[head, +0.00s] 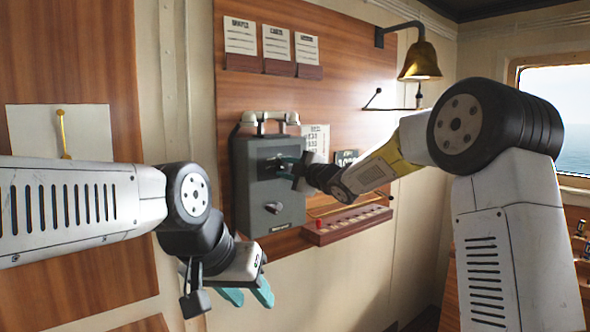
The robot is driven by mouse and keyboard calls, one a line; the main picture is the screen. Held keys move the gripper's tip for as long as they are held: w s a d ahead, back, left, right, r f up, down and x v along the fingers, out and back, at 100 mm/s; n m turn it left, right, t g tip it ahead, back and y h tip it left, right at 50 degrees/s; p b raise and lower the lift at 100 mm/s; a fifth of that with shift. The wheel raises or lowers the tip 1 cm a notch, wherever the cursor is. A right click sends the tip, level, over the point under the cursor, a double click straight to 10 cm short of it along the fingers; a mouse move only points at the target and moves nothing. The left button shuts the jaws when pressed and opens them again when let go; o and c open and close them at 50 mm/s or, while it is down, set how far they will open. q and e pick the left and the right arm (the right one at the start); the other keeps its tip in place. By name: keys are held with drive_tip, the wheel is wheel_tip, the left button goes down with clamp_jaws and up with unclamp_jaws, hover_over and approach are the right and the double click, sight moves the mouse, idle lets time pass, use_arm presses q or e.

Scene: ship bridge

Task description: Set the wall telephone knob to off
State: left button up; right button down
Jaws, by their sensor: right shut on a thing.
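A second dark knob (274,207) sits lower on the telephone's front, uncovered. My left gripper (247,297) hangs low in front of the panel, below the telephone, with its teal fingers apart and nothing between them.
A brass bell (420,60) hangs from a bracket at upper right. A wooden rack (347,226) with holes sticks out at the telephone's lower right. Card holders (276,68) are above, and papers (316,138) are beside the telephone. A window (556,105) is at far right.

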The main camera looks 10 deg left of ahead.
drive_tip(key=shift+n, duration=1)
drive_tip(key=c, duration=1.1)
unclamp_jaws()
drive_tip(key=shift+o, duration=0.2)
drive_tip(key=v, duration=0.7)
drive_tip(key=shift+s+d, duration=0.3)
drive_tip(key=shift+d, duration=0.05)
